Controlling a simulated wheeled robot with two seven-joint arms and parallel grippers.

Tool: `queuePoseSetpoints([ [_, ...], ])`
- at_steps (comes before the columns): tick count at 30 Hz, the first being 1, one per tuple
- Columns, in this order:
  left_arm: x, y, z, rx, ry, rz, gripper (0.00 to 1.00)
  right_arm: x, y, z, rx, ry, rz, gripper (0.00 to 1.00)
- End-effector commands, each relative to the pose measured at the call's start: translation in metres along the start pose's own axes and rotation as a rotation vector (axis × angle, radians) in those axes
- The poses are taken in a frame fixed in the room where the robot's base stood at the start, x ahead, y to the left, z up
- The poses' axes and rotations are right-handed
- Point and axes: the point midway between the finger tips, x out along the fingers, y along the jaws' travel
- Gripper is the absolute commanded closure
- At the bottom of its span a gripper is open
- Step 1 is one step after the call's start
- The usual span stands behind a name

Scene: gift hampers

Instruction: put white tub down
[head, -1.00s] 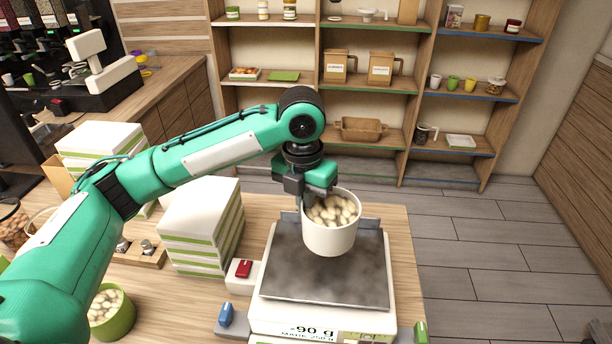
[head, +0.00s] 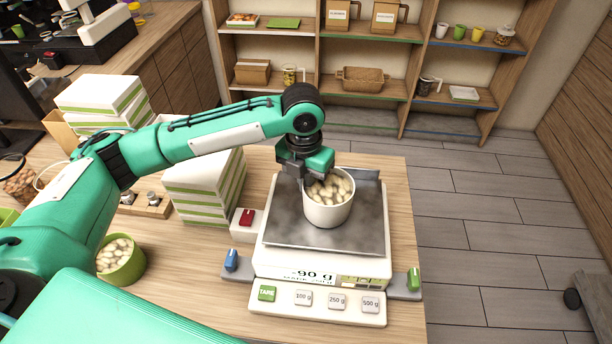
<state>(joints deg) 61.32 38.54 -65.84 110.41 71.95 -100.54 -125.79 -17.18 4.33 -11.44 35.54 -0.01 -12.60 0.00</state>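The white tub (head: 327,213), full of pale whole nuts or beans, is upright over the dark metal plate (head: 365,228) of the white scale. My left gripper (head: 309,179) is shut on the tub's back-left rim, one finger reaching inside the wall. The tub's base is at or just above the plate; I cannot tell whether it touches. The scale display (head: 318,274) appears to read -90 g. My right gripper is not in view.
A button panel (head: 318,301) is in front of the scale. A red switch block (head: 246,222) and stacked white-and-green boxes (head: 205,190) stand left of it. A green tub (head: 122,262) of similar contents is at lower left. Shelves (head: 370,60) stand behind.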

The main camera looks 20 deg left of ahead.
Motion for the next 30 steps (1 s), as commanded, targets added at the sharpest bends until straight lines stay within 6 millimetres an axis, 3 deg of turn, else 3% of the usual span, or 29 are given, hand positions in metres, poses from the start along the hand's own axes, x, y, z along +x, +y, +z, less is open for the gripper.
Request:
queuePoseSetpoints([
  [5,0.002,0.000,0.000,0.000,-0.001,-0.001,1.00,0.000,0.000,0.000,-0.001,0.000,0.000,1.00],
  [9,0.002,0.000,0.000,0.000,0.000,-0.001,0.76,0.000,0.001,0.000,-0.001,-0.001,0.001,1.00],
  [20,-0.002,0.000,0.000,0.000,-0.002,0.000,0.76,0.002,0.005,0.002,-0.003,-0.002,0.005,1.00],
  [23,-0.013,0.000,0.001,0.000,-0.004,-0.002,0.76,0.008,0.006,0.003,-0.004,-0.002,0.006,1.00],
  [30,-0.064,0.000,0.001,0.000,-0.006,-0.001,0.76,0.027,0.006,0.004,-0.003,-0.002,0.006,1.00],
])
